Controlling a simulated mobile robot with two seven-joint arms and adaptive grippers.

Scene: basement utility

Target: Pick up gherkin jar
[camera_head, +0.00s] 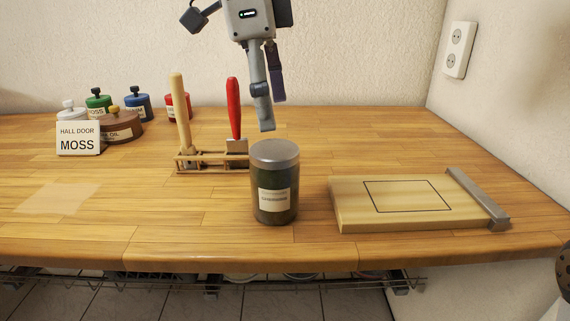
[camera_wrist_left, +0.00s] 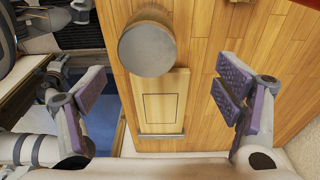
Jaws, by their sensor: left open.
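The gherkin jar (camera_head: 274,185) stands upright on the wooden worktop near its front edge. It is dark green glass with a grey lid and a pale label too small to read surely. In the left wrist view its grey lid (camera_wrist_left: 147,48) shows at the top, left of the middle between the fingers. My left gripper (camera_head: 271,112) is open and empty, above and behind the jar, fingers pointing down. Its spread purple-padded fingers show in the left wrist view (camera_wrist_left: 164,90), apart from the jar. My right gripper does not show clearly in either view.
A wooden rack (camera_head: 212,162) with a tan-handled and a red-handled tool stands behind left of the jar. A cutting board (camera_head: 350,217) lies close on the right. Several small paint jars and a MOSS card (camera_head: 78,139) are back left. The front left worktop is clear.

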